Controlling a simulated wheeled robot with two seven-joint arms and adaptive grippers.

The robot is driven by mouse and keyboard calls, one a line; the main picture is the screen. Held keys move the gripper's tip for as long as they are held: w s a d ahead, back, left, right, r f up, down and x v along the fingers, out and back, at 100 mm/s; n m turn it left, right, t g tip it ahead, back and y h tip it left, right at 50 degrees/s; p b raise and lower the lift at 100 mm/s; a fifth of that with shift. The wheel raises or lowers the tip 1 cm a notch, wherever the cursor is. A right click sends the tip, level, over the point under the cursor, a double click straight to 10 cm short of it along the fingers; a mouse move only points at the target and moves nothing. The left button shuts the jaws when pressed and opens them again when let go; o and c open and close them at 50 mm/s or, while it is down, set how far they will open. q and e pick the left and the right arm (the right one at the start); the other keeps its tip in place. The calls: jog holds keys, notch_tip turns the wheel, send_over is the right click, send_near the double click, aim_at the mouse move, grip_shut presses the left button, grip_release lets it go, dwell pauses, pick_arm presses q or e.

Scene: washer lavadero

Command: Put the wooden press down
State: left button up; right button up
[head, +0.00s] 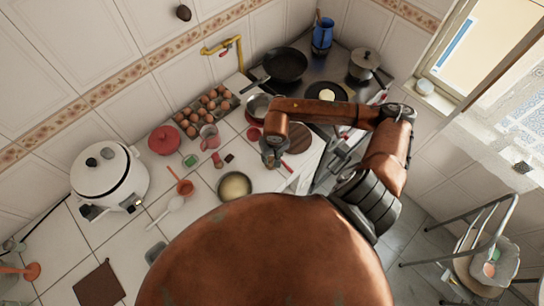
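My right arm reaches in from the right over the counter. Its gripper (271,157) points down at the counter's front part, beside a round brown wooden piece (299,138) that may be the wooden press. The arm covers part of this piece. I cannot tell whether the gripper touches or holds it; the fingers are small and dark. My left gripper is not in view.
A bowl (235,187), pink mug (209,136), egg tray (203,109), red pot (165,140) and white cooker (108,177) crowd the tiled counter. The stove holds a black pan (286,64) and a steel pot (364,65). A chair (480,255) stands at right.

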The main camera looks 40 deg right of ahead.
jog(key=shift+o, duration=1.4)
jog(key=shift+r, duration=0.45)
notch_tip(320, 180, up, 11)
jog(key=s+b, duration=0.1)
jog(key=b, duration=0.1)
jog(key=shift+s+a+r, duration=0.2)
